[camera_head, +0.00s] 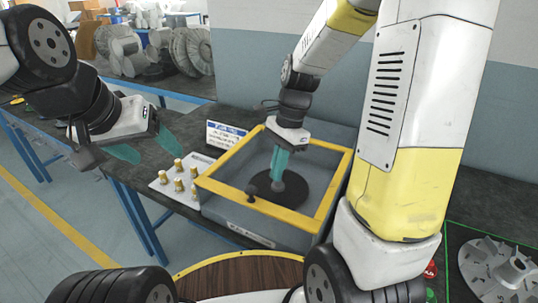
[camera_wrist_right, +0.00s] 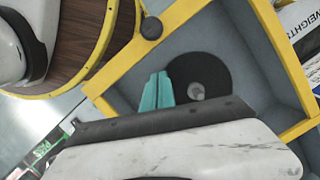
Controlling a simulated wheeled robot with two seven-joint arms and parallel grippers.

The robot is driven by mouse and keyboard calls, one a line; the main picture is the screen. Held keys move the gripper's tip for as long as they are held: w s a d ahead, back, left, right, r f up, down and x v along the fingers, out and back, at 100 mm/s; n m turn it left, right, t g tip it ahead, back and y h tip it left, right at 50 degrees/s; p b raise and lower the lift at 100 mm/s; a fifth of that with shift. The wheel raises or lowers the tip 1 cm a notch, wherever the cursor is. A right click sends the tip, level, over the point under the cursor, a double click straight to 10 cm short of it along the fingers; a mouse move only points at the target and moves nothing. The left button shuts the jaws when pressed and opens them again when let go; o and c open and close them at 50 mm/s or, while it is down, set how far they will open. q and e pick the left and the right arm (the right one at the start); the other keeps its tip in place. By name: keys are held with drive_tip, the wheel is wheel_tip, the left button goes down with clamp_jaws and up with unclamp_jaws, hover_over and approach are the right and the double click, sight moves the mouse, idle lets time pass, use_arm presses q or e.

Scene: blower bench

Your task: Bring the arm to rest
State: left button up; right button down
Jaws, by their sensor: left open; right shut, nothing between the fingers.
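My right gripper (camera_head: 277,184) reaches down inside the yellow-rimmed grey box (camera_head: 325,206), over a black round disc (camera_head: 299,193). Its teal fingers are shut with nothing between them. In the right wrist view the shut fingers (camera_wrist_right: 156,92) show beside the disc (camera_wrist_right: 212,75) and its pale centre; I cannot tell whether they touch it.
A white plate with several brass weights (camera_head: 179,165) and a sign (camera_head: 225,134) are left of the box. A grey impeller (camera_head: 500,270) lies at the lower right. A yellow-edged wooden surface (camera_head: 240,276) is nearest.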

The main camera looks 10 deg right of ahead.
drive_tip(key=v, duration=0.9)
drive_tip(key=s+d+r+n+t, duration=0.1)
drive_tip(key=s+r+n+t, duration=0.5)
drive_tip(key=s+n, duration=0.5)
drive_tip(key=shift+r+n+t, duration=0.4)
drive_tip(key=shift+n+t, duration=0.4)
drive_tip(key=shift+n, duration=0.3)
